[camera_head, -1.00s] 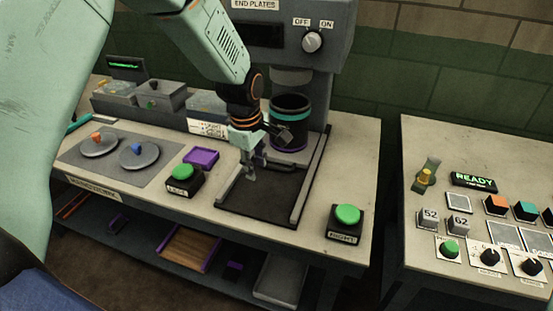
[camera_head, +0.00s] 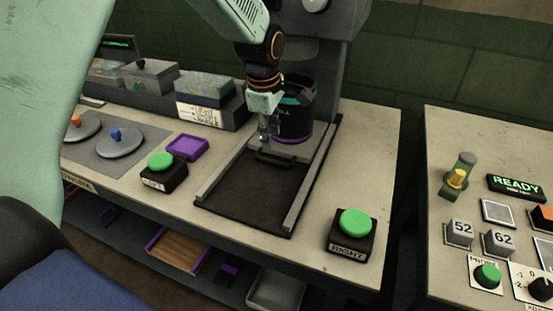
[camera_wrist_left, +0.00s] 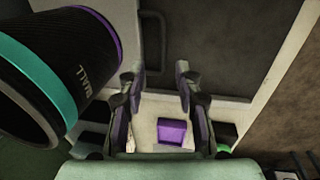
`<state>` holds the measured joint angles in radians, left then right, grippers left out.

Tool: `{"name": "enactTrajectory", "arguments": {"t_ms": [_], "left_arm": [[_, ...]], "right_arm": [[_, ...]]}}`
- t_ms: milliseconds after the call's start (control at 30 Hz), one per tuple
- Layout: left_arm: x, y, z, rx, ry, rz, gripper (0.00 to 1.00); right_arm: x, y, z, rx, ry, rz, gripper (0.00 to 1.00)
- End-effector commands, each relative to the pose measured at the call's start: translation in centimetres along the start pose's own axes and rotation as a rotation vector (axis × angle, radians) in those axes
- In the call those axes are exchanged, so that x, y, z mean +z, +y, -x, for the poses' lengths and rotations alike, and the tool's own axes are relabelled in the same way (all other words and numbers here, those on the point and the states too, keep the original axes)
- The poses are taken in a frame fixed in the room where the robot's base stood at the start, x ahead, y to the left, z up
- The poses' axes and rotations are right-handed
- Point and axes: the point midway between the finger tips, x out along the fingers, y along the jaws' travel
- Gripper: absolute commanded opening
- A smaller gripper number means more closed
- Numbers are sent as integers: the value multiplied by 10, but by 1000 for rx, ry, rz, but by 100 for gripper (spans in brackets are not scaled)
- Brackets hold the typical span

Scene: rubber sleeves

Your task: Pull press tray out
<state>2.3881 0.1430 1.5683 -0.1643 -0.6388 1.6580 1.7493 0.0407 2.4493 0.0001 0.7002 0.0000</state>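The grey press tray (camera_head: 312,146) sits at the back of the rails, under the press. Its dark handle (camera_head: 275,160) faces front and also shows in the left wrist view (camera_wrist_left: 152,38). A black sleeve with teal and purple bands (camera_head: 297,120) stands upright on the tray; it fills the upper left of the wrist view (camera_wrist_left: 50,80). My left gripper (camera_head: 268,137) points down at the handle, in front of the sleeve. In the wrist view its fingers (camera_wrist_left: 160,78) are apart, with the handle's end appearing between the tips; contact cannot be told. My right gripper is not in view.
The dark mat (camera_head: 255,195) between the rails (camera_head: 303,190) is clear. Green buttons stand at the left (camera_head: 160,165) and right (camera_head: 353,228). A purple dish (camera_head: 187,147) lies left of the rails. A control table (camera_head: 440,150) stands at the right across a gap.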

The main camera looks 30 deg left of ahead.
Motion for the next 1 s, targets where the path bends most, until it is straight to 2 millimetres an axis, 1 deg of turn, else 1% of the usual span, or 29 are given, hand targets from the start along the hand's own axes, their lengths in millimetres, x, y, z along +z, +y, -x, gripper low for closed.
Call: {"name": "enactTrajectory", "arguments": {"t_ms": [167,400,600,733,967,1000], "left_arm": [[0,-4,-13,-1,0,0,34],[0,-7,-50,-2,0,0,34],[0,-6,-72,-1,0,-1,34],[0,-5,-77,1,0,0,34],[0,-3,-78,1,0,0,34],[0,-3,-78,1,0,0,32]], "right_arm": [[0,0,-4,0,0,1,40],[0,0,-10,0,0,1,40],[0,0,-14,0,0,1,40],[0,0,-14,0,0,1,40],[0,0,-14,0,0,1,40],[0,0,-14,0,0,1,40]]}}
